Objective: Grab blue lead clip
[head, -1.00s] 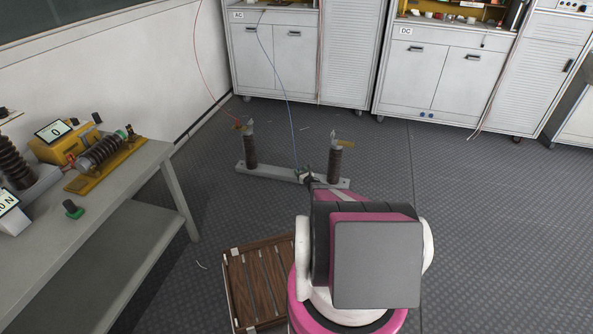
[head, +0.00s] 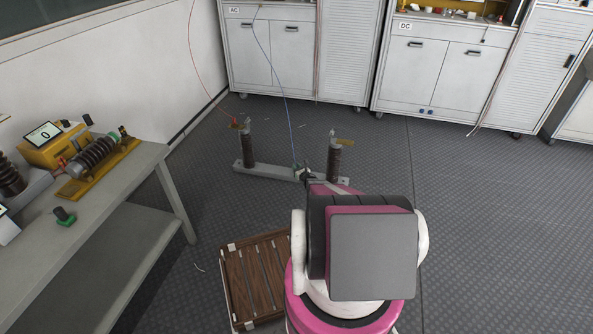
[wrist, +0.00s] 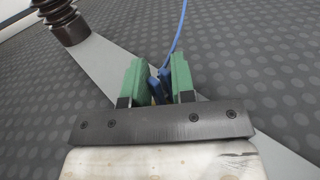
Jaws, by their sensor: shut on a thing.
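The blue lead clip (wrist: 164,77) sits between the green fingers of my gripper (wrist: 158,85) in the wrist view. My gripper is shut on it. A blue lead (wrist: 181,32) runs up from the clip. In the head view my gripper (head: 299,172) is just above the pale base bar of the fuse stand, and the blue lead (head: 284,85) rises from it toward the AC cabinet. The lower part of the clip is hidden by the fingers and the gripper body.
The stand's pale base bar (head: 262,170) carries two ribbed brown insulators, left (head: 249,146) and right (head: 334,160). A red lead (head: 197,70) reaches the left post. A table with instruments (head: 110,190) is at left; a wooden slatted platform (head: 255,275) is on the floor. The floor at right is clear.

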